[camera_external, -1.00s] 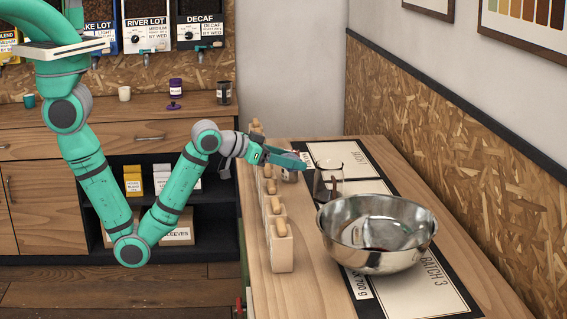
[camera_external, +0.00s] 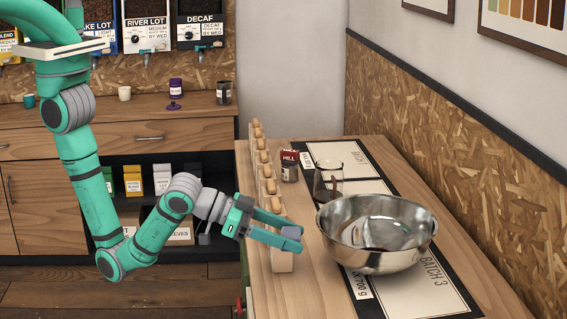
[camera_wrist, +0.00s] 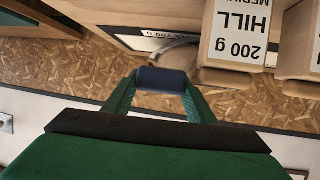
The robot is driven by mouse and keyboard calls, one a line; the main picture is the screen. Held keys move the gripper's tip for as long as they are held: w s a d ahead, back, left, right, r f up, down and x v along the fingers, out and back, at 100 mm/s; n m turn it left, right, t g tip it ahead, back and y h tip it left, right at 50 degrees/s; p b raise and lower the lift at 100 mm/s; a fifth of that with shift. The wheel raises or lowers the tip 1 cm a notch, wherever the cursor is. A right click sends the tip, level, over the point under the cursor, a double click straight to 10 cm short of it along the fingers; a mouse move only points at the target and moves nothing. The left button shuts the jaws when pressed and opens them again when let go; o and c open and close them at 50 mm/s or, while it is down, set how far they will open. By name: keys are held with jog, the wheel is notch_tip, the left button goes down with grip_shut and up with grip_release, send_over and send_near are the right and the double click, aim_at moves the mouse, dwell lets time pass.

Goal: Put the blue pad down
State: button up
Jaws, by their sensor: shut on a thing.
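The blue pad (camera_external: 291,232) is a small block between the fingertips of my gripper (camera_external: 285,235). In the wrist view the dark blue pad (camera_wrist: 162,79) bridges the tips of both green fingers (camera_wrist: 160,92). My gripper is shut on it. It looks held clear of the bench (camera_external: 312,275), though the exact height is hard to tell.
A steel bowl (camera_external: 377,235) stands close right of my gripper. The wrist view shows a HILL 200 g label (camera_wrist: 240,30).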

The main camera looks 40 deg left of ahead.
aim_at(282, 290)
jog(key=shift+s+d+f+m+h, duration=0.15)
jog(key=shift+s+f, duration=0.1)
jog(key=shift+s, duration=0.45)
jog(key=shift+s+f+m+h, duration=0.15)
jog(key=shift+s+f, duration=0.05)
jog(key=shift+s, duration=0.5)
jog(key=shift+f, duration=4.8)
jog(key=shift+f, duration=0.15)
jog(key=o, duration=1)
jog(key=shift+o, duration=0.2)
jog(key=shift+o, duration=0.3)
jog(key=v, duration=1)
jog(key=shift+s+r, duration=0.25)
jog(key=shift+r, duration=0.1)
